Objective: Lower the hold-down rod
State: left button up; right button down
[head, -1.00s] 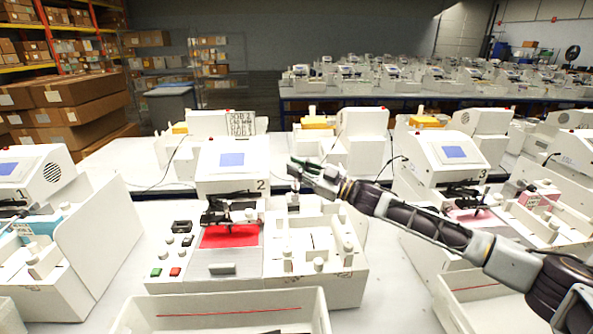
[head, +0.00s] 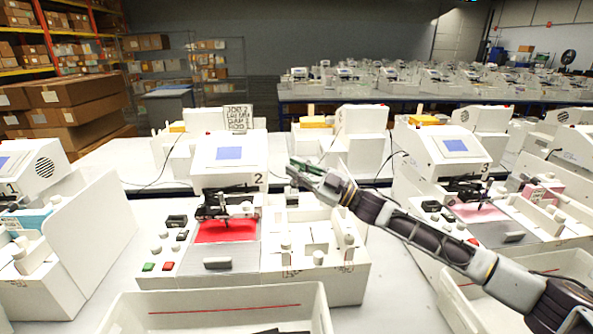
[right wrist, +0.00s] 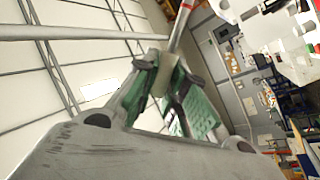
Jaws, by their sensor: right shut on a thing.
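A slim silver rod with a red band (right wrist: 182,22), which looks like the hold-down rod, runs on from that piece. In the head view the held part is small and hard to make out. A red sheet (head: 226,231) lies on the plotter's bed below a dark pen carriage (head: 218,207). My left gripper is not in view.
White compartments with posts (head: 318,259) stand right of the red sheet. Buttons and knobs (head: 166,266) are at its left. A white tray (head: 205,311) is in front. Plotter 3 (head: 446,150) stands to the right, behind my arm. A sign (head: 237,119) stands behind plotter 2.

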jog(key=c, duration=1.5)
grip_release()
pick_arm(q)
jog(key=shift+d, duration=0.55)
pick_arm(e)
jog(key=shift+o, duration=0.2)
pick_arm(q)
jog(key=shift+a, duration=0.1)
pick_arm(e)
jog(key=v, duration=0.7)
jog(key=shift+d, duration=0.2)
jog(key=shift+s+f, duration=0.1)
